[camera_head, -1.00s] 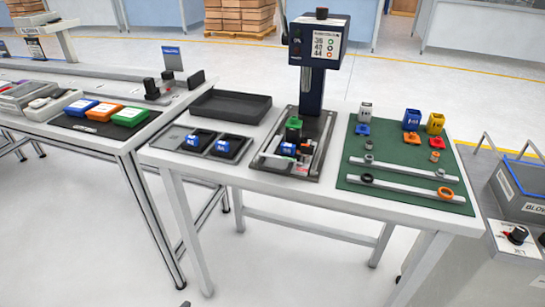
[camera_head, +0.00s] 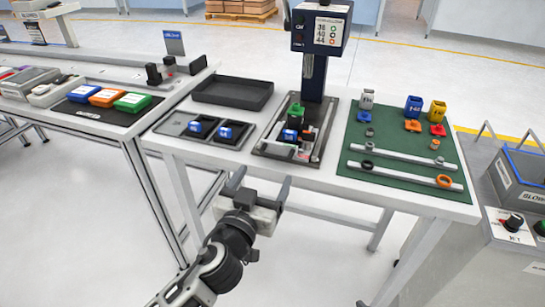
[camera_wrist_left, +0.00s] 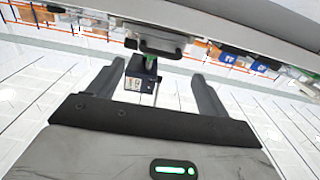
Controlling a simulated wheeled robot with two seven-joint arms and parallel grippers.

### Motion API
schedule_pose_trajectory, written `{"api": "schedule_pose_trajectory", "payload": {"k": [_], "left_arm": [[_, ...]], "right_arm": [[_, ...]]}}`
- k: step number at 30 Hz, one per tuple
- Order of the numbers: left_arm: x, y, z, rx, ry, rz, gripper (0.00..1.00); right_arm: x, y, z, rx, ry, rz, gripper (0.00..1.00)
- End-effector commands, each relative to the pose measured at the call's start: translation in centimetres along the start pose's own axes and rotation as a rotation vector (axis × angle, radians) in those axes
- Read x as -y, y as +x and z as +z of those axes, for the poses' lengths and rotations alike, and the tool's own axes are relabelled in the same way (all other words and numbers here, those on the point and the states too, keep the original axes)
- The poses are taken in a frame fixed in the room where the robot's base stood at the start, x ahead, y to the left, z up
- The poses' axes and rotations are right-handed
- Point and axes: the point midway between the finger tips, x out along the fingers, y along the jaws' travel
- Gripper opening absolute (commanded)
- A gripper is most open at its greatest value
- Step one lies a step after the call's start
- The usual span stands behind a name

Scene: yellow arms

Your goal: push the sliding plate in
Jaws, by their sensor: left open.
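The press fixture (camera_head: 261,152) sits at the middle front of the white table, under the dark blue press (camera_head: 318,38). A light sliding plate (camera_head: 276,147) seems to lie in it, small and partly hidden by a blue block (camera_head: 289,136) and a green block (camera_head: 297,111). My left gripper (camera_head: 262,181) is open and empty, in front of the table's front edge and apart from the fixture. Its two fingers also show in the left wrist view (camera_wrist_left: 157,72), with the press head between them in the distance. My right gripper is not in view.
A black empty tray (camera_head: 232,94) and a grey holder (camera_head: 178,128) with two blue blocks stand left of the fixture. A green mat (camera_head: 400,153) with rails, rings and coloured blocks lies right. A second table with coloured boxes (camera_head: 108,97) stands further left.

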Motion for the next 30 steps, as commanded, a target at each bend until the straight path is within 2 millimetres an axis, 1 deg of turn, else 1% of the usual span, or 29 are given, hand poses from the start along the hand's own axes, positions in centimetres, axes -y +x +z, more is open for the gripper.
{"api": "schedule_pose_trajectory", "payload": {"k": [1, 3, 6, 9, 15, 23, 24, 26, 27, 28, 29, 30], "left_arm": [[0.0, 1.2, -0.3, -0.003, 0.001, 0.000, 0.78], [0.0, 2.6, -0.2, -0.002, 0.002, 0.000, 0.78], [0.0, 4.3, -0.2, -0.001, 0.001, 0.000, 0.78], [0.0, 5.5, 0.0, -0.001, 0.000, 0.000, 0.78], [-0.1, 6.6, 0.0, 0.000, -0.001, 0.001, 0.78], [0.0, 6.6, 0.0, 0.001, -0.001, 0.001, 0.78], [0.0, 6.6, 0.0, 0.001, -0.001, 0.000, 0.67], [0.0, 6.6, 0.0, 0.001, -0.001, 0.001, 0.50], [-0.1, 6.6, 0.0, 0.001, -0.001, 0.001, 0.39], [-0.1, 6.6, 0.1, 0.001, -0.001, 0.001, 0.31], [-0.1, 6.6, 0.1, 0.001, -0.001, 0.001, 0.28], [0.0, 6.6, 0.1, 0.001, -0.001, 0.001, 0.28]], "right_arm": [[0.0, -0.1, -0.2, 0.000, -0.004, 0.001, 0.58], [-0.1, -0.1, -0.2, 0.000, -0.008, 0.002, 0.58], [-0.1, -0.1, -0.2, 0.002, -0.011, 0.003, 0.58], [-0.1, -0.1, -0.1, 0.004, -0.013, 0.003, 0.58], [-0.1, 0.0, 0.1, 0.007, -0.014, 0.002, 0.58], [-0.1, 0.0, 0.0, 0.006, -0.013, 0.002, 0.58], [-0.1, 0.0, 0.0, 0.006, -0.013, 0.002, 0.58], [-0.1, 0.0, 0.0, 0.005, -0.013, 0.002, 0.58], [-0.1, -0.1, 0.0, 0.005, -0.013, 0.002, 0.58], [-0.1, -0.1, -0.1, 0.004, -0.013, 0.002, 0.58], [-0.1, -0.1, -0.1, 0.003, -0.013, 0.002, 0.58], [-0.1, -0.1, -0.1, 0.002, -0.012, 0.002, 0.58]]}}
